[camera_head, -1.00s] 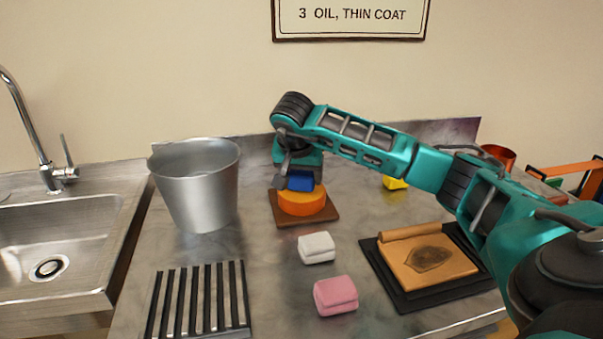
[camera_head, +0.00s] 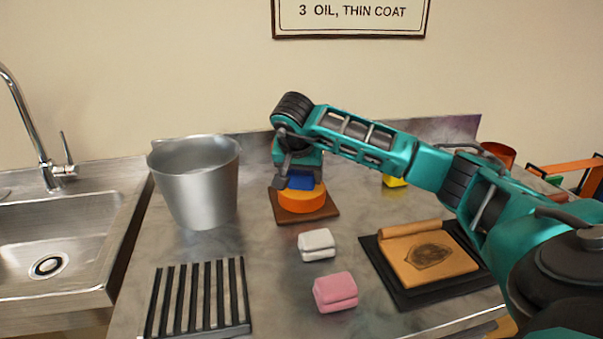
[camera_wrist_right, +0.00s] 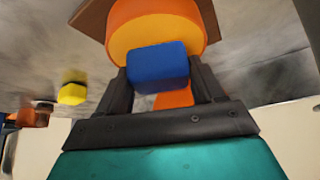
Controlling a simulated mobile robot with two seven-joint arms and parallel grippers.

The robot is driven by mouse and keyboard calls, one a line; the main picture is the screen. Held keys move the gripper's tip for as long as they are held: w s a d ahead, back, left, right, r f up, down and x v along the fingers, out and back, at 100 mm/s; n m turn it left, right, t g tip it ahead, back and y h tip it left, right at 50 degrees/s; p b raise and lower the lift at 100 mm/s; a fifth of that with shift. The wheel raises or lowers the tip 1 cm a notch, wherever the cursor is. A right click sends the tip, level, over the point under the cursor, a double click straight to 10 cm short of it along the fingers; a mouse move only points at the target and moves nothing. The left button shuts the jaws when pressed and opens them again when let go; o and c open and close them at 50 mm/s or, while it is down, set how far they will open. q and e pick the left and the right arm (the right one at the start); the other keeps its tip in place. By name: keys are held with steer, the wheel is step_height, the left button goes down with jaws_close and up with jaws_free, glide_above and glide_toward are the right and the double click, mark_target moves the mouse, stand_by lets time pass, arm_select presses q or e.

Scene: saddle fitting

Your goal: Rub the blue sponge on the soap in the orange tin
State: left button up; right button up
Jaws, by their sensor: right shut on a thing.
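The blue sponge (camera_head: 300,182) is held between the fingers of my right gripper (camera_head: 296,176), which points down over the orange tin (camera_head: 302,201). In the right wrist view the sponge (camera_wrist_right: 158,67) sits between both dark fingers (camera_wrist_right: 160,85), over the open face of the tin (camera_wrist_right: 190,18). The sponge is at the tin's top; whether it touches the soap cannot be told. The soap surface is mostly hidden, with an orange-yellow face showing around the sponge. The tin stands on a brown board (camera_head: 325,213). My left gripper is not in view.
A metal bucket (camera_head: 200,185) stands left of the tin. White (camera_head: 317,245) and pink (camera_head: 335,292) sponges lie in front. A leather piece (camera_head: 427,257) lies on a black mat at right. A yellow block (camera_head: 394,181) is behind my arm. A black rack (camera_head: 200,300) lies front left.

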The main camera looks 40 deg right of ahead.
mark_target(302, 172)
step_height(302, 172, up, 2)
steer(key=shift+p, duration=1)
steer(key=shift+r+p, duration=1.65)
steer(key=shift+r, duration=0.05)
steer(key=shift+r+p, duration=0.8)
steer(key=shift+r, duration=0.05)
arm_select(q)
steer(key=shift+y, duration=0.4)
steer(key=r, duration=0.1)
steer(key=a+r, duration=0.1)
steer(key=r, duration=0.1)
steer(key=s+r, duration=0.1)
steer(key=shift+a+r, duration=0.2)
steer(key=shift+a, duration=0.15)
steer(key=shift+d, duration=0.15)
arm_select(e)
steer(key=shift+f, duration=0.1)
